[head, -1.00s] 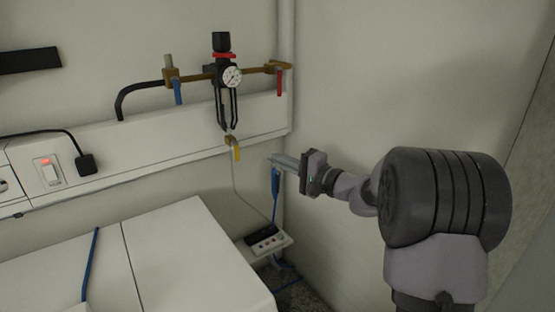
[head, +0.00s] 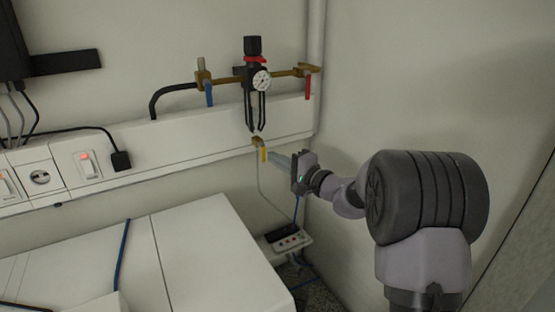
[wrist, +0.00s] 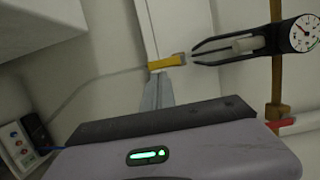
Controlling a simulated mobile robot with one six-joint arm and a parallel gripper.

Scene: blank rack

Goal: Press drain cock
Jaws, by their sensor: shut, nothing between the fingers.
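The drain cock is a small brass valve with a yellow lever (head: 263,155), hanging below the black regulator (head: 255,78) with its round gauge (head: 262,81). In the wrist view the yellow lever (wrist: 165,62) lies just beyond my fingertips. My gripper (head: 270,156) is shut and empty, its grey fingers pointing left at the lever from the right. In the wrist view the fingers (wrist: 157,80) end very close to the lever; I cannot tell whether they touch it.
A blue-handled valve (head: 209,94) and a red-handled valve (head: 308,87) sit on the brass pipe either side of the regulator. A white trunking with switches (head: 88,165) runs along the wall.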

